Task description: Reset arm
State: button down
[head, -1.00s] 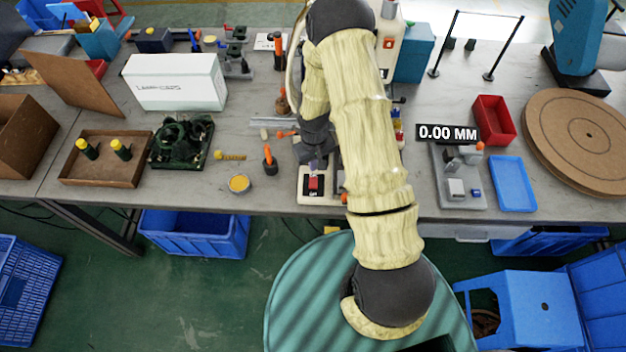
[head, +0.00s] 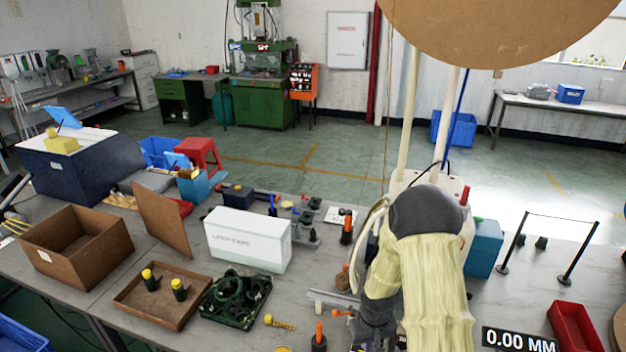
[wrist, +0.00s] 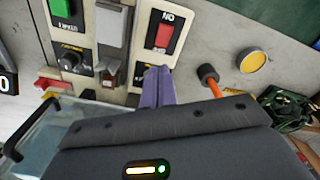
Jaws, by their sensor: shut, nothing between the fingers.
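My gripper (wrist: 158,76) shows in the wrist view with its purple fingers together and nothing between them. Its tips are just below a red rocker switch (wrist: 165,36) on a white plate; I cannot tell whether they touch it. Left of that are a grey switch lever (wrist: 110,25), a black knob (wrist: 70,60) and a green button (wrist: 62,8). In the head view my cream-sleeved arm reaches over the bench (head: 225,312), and the fingertips cannot be made out there.
In the head view, a white box (head: 247,240), a brown tray (head: 150,315) with yellow-capped parts and a dark green fixture (head: 236,298) stand left of my arm. An orange-handled tool (head: 319,335) is close by. A red bin (head: 575,328) and a black frame (head: 545,250) are at right.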

jog(key=s+r+m+t, duration=0.1)
jog(key=s+r, duration=0.6)
jog(key=r, duration=0.4)
jog(key=s+r+m+t, duration=0.1)
jog(key=s+r, duration=0.6)
jog(key=r, duration=0.3)
jog(key=shift+r, duration=0.4)
